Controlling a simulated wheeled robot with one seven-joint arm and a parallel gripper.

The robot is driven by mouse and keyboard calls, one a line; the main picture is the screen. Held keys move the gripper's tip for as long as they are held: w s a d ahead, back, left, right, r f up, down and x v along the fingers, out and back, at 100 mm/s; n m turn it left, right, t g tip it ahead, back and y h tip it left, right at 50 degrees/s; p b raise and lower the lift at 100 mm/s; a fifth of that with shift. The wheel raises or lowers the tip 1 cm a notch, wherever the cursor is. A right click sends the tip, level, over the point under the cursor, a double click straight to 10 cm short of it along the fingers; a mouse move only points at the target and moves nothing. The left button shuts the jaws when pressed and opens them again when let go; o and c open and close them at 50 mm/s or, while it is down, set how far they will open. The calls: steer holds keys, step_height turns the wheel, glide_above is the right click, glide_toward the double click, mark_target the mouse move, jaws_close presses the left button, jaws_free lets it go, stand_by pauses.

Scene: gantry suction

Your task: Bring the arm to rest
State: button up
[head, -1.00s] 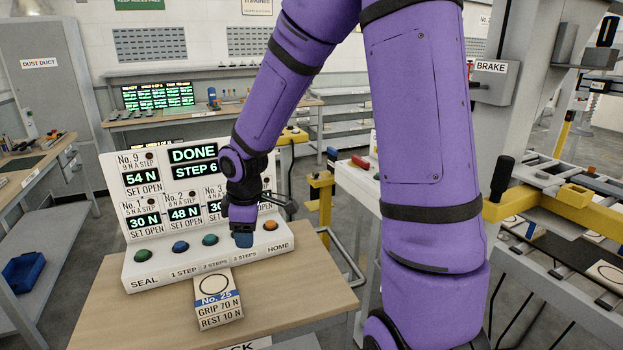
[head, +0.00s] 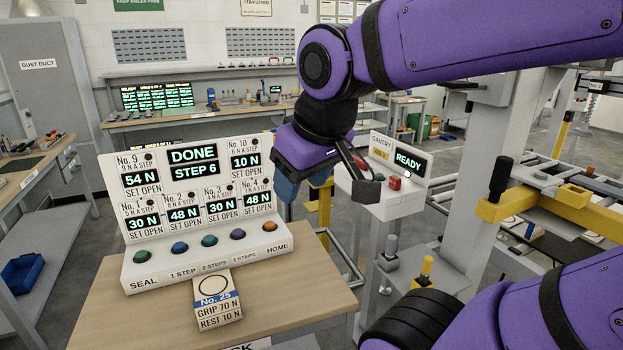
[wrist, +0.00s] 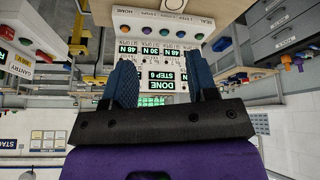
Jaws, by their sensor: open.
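My purple arm reaches in from the right in the head view, and its wrist is raised beside the control panel. My gripper (head: 287,186) hangs to the right of the white panel (head: 262,246), apart from it. In the wrist view my gripper (wrist: 162,85) shows two blue fingers spread wide with nothing between them. The panel's screen (head: 193,162) reads DONE, STEP 6. Several coloured buttons, among them a green SEAL button (head: 141,256) and an orange HOME button (head: 270,227), line its front.
A card marked No. 25 (head: 216,312) lies on the wooden table (head: 110,325) before the panel. A gantry box with a READY screen (head: 409,161) stands to the right. A yellow rail (head: 525,200) and grey post (head: 452,215) stand farther right.

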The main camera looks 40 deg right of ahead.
steer(key=shift+s+r+m, duration=0.25)
steer(key=shift+s+m, duration=0.05)
steer(key=shift+s, duration=0.75)
